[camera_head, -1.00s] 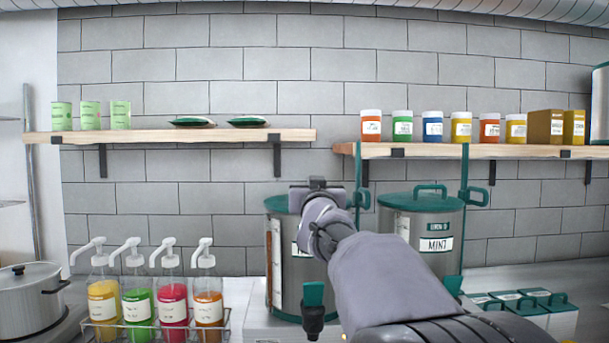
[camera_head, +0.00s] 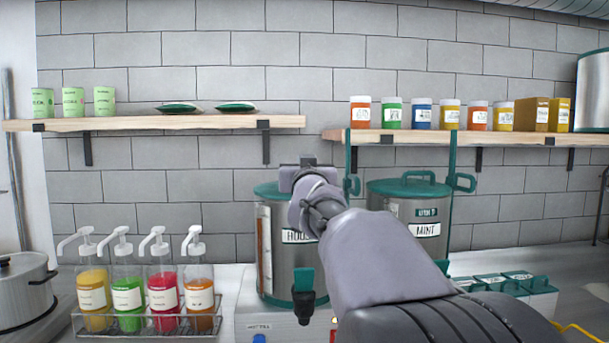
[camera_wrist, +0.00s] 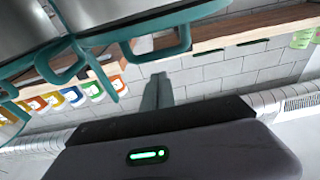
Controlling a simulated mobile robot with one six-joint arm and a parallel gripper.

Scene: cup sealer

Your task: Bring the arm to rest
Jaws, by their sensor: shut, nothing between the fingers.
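My gripper (camera_head: 307,161) is at the end of my raised grey arm, in the middle of the head view. It is in front of a steel dispenser (camera_head: 276,262) and below the gap between two wall shelves. In the wrist view the fingers (camera_wrist: 158,92) are together and hold nothing, with a green light on the gripper body below them. The arm covers part of the steel dispenser and part of the mint dispenser (camera_head: 427,245).
Several pump bottles (camera_head: 128,297) stand in a wire rack at lower left, beside a pot (camera_head: 26,290). The left shelf (camera_head: 215,122) holds green cans and the right shelf (camera_head: 400,136) holds jars and boxes. Teal-lidded containers (camera_head: 515,284) sit at lower right.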

